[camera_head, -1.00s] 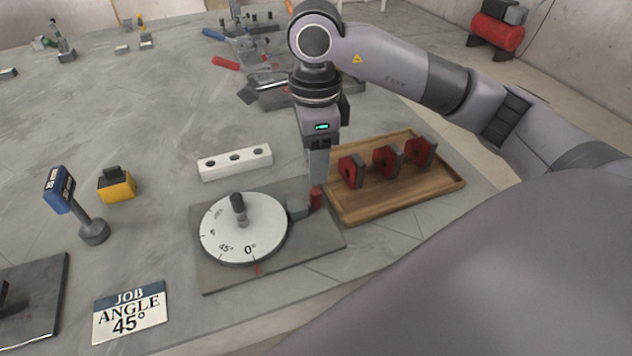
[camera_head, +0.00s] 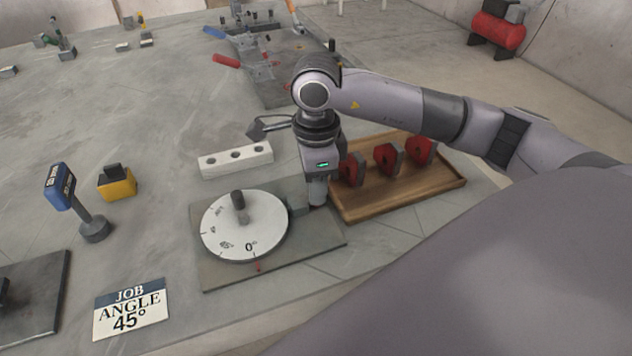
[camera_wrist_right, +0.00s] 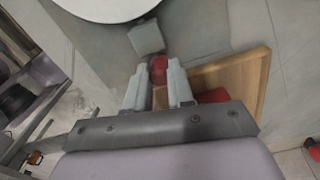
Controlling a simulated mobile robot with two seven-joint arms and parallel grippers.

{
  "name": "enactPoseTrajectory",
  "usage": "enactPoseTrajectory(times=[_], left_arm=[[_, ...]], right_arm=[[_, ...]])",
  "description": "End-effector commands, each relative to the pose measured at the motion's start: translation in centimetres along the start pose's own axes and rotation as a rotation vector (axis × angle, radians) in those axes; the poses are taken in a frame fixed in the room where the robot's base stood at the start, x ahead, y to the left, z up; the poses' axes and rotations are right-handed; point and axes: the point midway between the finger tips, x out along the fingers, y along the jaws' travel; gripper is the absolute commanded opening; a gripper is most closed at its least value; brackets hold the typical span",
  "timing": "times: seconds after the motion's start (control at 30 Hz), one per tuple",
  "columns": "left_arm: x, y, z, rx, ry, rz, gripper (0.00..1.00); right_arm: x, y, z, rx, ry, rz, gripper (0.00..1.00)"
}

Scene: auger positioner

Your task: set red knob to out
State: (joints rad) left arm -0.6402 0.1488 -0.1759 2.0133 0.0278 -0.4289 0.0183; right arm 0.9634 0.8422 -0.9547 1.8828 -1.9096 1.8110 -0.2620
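The red knob (camera_wrist_right: 158,70) shows in the right wrist view at the edge of the grey base plate, beside a small grey block (camera_wrist_right: 146,37). My right gripper (camera_wrist_right: 157,75) points down at it, with one fingertip on each side. The gaps are too small to tell whether the fingers press on it. In the head view my right gripper (camera_head: 318,200) hides the knob. The white round dial (camera_head: 244,226) with a dark upright handle (camera_head: 239,205) lies left of it, its 0° mark near the red line on the plate (camera_head: 315,240). My left gripper is not in view.
A wooden tray (camera_head: 400,205) with red-and-dark blocks stands close right of my gripper. A white block with holes (camera_head: 236,160) lies behind the dial. A sign (camera_head: 130,310) reads JOB ANGLE 45°. A yellow block (camera_head: 116,184) and a blue-headed stand (camera_head: 94,228) are at left.

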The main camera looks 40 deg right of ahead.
Motion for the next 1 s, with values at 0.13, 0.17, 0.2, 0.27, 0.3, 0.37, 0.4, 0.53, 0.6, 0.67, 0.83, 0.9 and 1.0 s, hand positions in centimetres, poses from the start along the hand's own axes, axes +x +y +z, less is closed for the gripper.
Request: enactPoseTrajectory(times=[0.13,0.17,0.2,0.27,0.3,0.37,0.4,0.53,0.6,0.67,0.83,0.9,1.0], left_arm=[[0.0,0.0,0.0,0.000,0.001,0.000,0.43],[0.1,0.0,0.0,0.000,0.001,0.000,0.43],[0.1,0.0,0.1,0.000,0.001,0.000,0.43],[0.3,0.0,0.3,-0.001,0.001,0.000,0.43],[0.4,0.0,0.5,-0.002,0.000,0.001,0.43],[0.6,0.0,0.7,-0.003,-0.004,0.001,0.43],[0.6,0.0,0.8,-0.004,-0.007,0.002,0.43],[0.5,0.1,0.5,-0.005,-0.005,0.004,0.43],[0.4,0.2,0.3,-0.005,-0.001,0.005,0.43],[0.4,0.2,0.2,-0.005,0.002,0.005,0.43],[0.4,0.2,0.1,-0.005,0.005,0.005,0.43],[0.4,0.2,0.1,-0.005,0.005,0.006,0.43],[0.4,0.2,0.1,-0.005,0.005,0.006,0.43]], right_arm=[[0.0,0.0,0.0,0.000,-0.001,0.000,0.00],[0.0,0.0,-0.1,0.000,-0.001,0.000,0.00],[0.0,-0.1,-0.2,0.001,0.000,0.000,0.00],[0.1,-0.2,-0.7,0.002,0.000,-0.001,0.00],[0.1,-0.3,-1.1,0.003,0.000,-0.001,0.00],[0.1,-0.4,-1.6,0.003,0.000,-0.002,0.00],[0.1,-0.4,-1.9,0.002,0.000,-0.002,0.00],[-0.1,-0.4,-2.1,0.001,0.002,-0.001,0.00],[-0.1,-0.5,-2.1,0.002,0.004,-0.001,0.00],[-0.1,-0.5,-2.1,0.003,0.005,-0.001,0.00],[-0.1,-0.5,-2.1,0.002,0.004,-0.001,0.48],[-0.1,-0.4,-2.1,0.002,0.002,-0.001,0.48],[-0.1,-0.4,-2.0,0.001,0.002,0.000,0.48]])
